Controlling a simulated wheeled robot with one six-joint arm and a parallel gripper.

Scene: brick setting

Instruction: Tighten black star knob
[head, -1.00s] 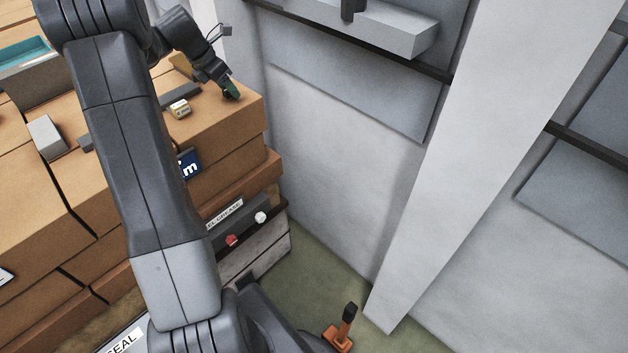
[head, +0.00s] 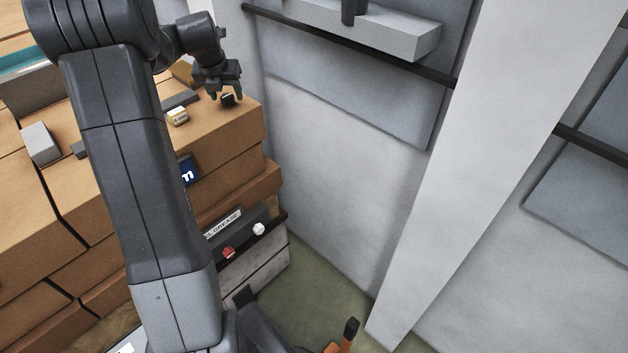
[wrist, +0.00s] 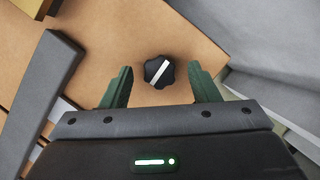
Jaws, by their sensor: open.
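The black star knob (wrist: 159,72) has a white stripe across its top, which runs diagonally in the wrist view. It sits on the brown brick top near its corner and also shows in the head view (head: 228,100). My gripper (wrist: 160,88) is open, with one green finger on each side of the knob's near side. The fingers look apart from the knob, with a gap on both sides. In the head view my gripper (head: 226,92) points down over the knob. The height of the fingertips above the brick is hard to tell.
A grey bar (wrist: 37,98) lies left of my gripper in the wrist view. A grey block (head: 41,144) lies farther left. A pale wall (head: 340,150) stands right of the bricks.

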